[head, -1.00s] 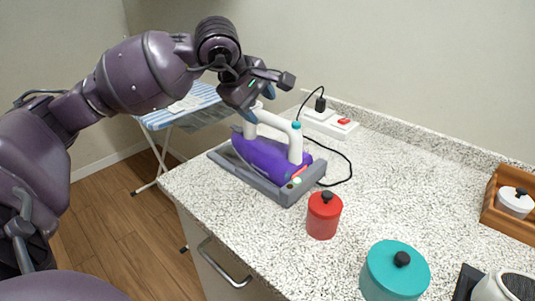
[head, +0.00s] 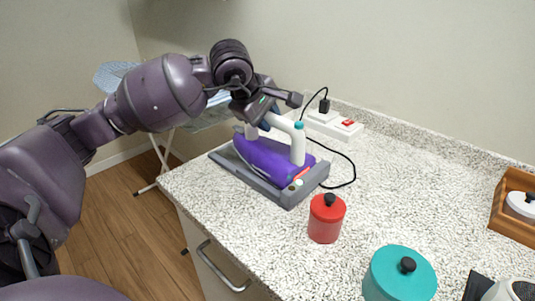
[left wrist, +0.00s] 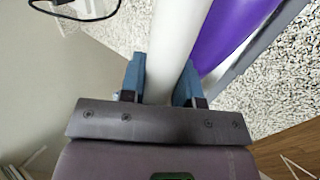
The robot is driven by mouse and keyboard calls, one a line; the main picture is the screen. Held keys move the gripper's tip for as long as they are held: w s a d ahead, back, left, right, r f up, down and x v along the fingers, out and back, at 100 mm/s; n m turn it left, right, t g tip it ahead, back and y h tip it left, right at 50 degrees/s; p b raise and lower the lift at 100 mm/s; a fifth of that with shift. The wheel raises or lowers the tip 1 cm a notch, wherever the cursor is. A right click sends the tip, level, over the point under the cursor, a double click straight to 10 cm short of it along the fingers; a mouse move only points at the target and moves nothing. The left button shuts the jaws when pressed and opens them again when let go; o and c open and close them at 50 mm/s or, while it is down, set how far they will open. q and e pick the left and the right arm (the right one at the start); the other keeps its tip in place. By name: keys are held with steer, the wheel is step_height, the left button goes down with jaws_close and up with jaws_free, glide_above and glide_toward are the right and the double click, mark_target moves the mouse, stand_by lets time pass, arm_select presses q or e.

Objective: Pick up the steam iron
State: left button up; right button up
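The steam iron (head: 262,155) has a purple body and a white handle. It sits in its grey base (head: 287,193) on the counter's left part. My left gripper (head: 262,112) is at the upper part of the handle, at its far-left end in the head view. In the left wrist view, the blue fingers of my left gripper (left wrist: 160,82) lie on either side of the white handle (left wrist: 177,45), very close to it. Whether they press on it cannot be told. The iron's purple body (left wrist: 226,35) shows at the right there. My right gripper is not in view.
A red canister (head: 326,220) and a teal canister (head: 398,275) stand nearer on the counter. A power strip (head: 335,124) with a black cord lies behind the iron. A wooden tray (head: 510,222) is at the right. The counter's middle is clear.

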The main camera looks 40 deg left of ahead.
arm_select(q)
jaws_close()
stand_by(0.9)
steer(key=shift+r, duration=0.1)
